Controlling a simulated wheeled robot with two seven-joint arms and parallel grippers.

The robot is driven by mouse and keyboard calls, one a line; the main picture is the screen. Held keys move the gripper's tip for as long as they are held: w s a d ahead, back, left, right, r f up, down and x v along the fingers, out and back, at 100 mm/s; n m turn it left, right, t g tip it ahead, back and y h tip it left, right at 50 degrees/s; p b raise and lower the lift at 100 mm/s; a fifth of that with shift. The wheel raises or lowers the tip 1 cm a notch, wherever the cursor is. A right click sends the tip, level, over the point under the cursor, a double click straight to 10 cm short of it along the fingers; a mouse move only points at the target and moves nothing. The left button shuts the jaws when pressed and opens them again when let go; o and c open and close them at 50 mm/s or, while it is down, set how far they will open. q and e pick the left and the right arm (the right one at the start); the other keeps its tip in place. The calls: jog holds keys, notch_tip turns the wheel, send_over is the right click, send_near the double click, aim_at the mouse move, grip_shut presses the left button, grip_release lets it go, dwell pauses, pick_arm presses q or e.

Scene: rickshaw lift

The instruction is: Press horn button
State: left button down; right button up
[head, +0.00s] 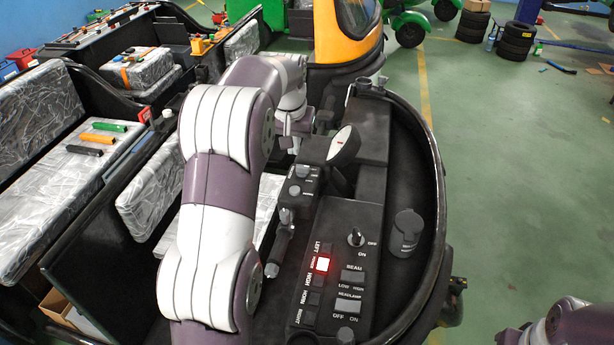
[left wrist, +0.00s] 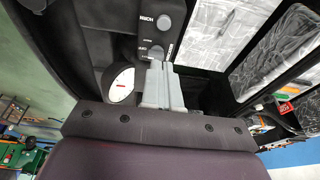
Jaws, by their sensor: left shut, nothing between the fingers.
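The control box (head: 304,182) also shows in the head view, with two round knobs, left of the black dashboard. My left gripper (left wrist: 160,68) is shut and empty. Its grey fingertips are at the lower end of the box, below the horn knob in the picture; I cannot tell whether they touch it. In the head view the gripper (head: 285,132) is partly hidden by my arm, beyond the box.
A round white gauge (head: 344,146) stands close to the gripper. The dashboard panel (head: 340,270) has switches, one lit red (head: 322,264), and a horn label. A black lever (head: 281,240) lies beside it. Plastic-covered seats (head: 60,185) are at left. My right arm shows at lower right.

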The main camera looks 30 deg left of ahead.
pick_arm(q)
jog(key=shift+a, duration=0.15)
jog(key=b, duration=0.3)
send_near(296, 188)
jog(key=p+x, duration=0.4)
jog(key=x, duration=0.1)
jog(key=shift+w+f, duration=0.1)
jog(key=shift+w, duration=0.1)
jog(key=shift+s+f, duration=0.1)
jog(key=shift+f, duration=0.35)
jog(key=shift+a+f, duration=0.1)
